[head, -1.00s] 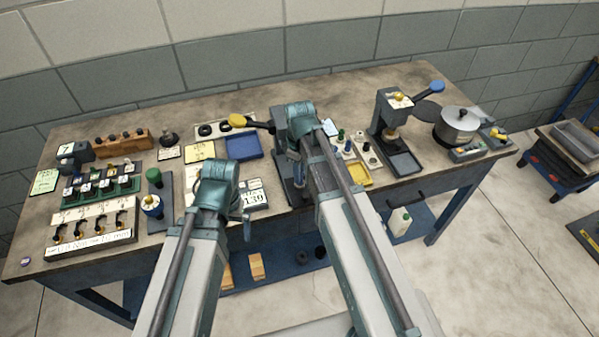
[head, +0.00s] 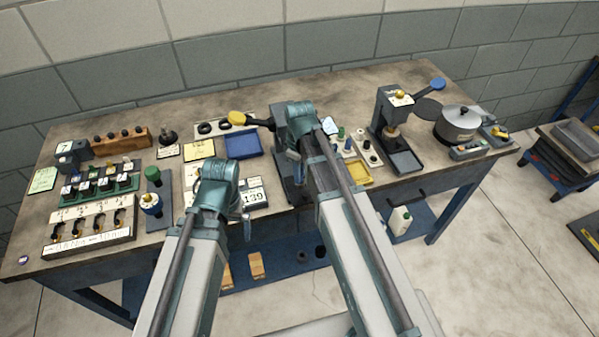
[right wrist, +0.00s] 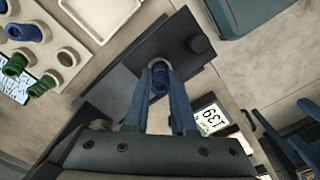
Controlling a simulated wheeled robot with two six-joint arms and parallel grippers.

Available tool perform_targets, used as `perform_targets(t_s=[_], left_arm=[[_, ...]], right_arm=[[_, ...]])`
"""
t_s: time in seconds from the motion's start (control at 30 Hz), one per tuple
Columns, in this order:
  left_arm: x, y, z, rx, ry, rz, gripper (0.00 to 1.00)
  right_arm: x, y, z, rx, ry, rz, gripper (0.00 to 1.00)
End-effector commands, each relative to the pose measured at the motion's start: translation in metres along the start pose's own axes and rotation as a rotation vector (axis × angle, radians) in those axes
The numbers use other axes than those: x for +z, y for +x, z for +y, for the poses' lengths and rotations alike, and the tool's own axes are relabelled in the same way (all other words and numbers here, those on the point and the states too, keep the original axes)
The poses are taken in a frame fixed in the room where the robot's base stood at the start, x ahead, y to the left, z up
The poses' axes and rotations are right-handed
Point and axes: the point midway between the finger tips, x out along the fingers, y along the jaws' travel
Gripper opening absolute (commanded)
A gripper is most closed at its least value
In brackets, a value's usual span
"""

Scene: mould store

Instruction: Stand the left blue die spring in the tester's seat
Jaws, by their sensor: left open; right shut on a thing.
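My right gripper (right wrist: 160,82) is shut on a blue die spring (right wrist: 160,78), held upright between the fingertips in the right wrist view. The tester (head: 284,118), with its yellow-knobbed lever, stands near the table's middle, partly covered by my right arm. Its dark head and base (right wrist: 122,88) lie close around the spring in the right wrist view. The seat is hidden, so I cannot tell whether the spring touches it. My left gripper (head: 247,228) is open and empty in front of the table edge, left of the tester.
A pale rack (right wrist: 62,58) holds other blue and green springs beside the tester. A display reading 139 (head: 253,196) lies left of the tester. A blue tray (head: 242,146) stands behind it. A second press (head: 395,110) and a pot (head: 457,124) stand to the right.

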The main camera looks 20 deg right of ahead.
Motion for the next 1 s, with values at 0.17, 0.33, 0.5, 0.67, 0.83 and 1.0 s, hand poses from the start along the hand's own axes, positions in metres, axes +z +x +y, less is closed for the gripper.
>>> perform_targets(t_s=[0.17, 0.33, 0.5, 0.67, 0.83, 1.0], left_arm=[[-0.0003, 0.0045, 0.0004, 0.000, 0.000, 0.000, 1.00], [-0.0004, 0.0062, 0.0006, 0.000, 0.000, 0.000, 1.00], [-0.0003, 0.0058, 0.0005, 0.000, 0.000, 0.000, 1.00], [-0.0003, 0.0058, 0.0006, 0.000, 0.000, 0.000, 1.00], [-0.0003, 0.0058, 0.0006, 0.000, 0.000, 0.000, 1.00], [-0.0003, 0.0058, 0.0006, 0.000, 0.000, 0.000, 1.00]], right_arm=[[0.0000, 0.0045, 0.0000, 0.000, 0.000, 0.000, 0.00], [0.0000, 0.0062, 0.0000, 0.000, 0.000, 0.000, 0.00], [0.0000, 0.0058, 0.0000, 0.000, 0.000, 0.000, 0.00], [0.0000, 0.0058, 0.0000, 0.000, 0.000, 0.000, 0.42], [0.0000, 0.0058, 0.0000, 0.000, 0.000, 0.000, 0.59], [0.0000, 0.0058, 0.0000, 0.000, 0.000, 0.000, 0.65]])
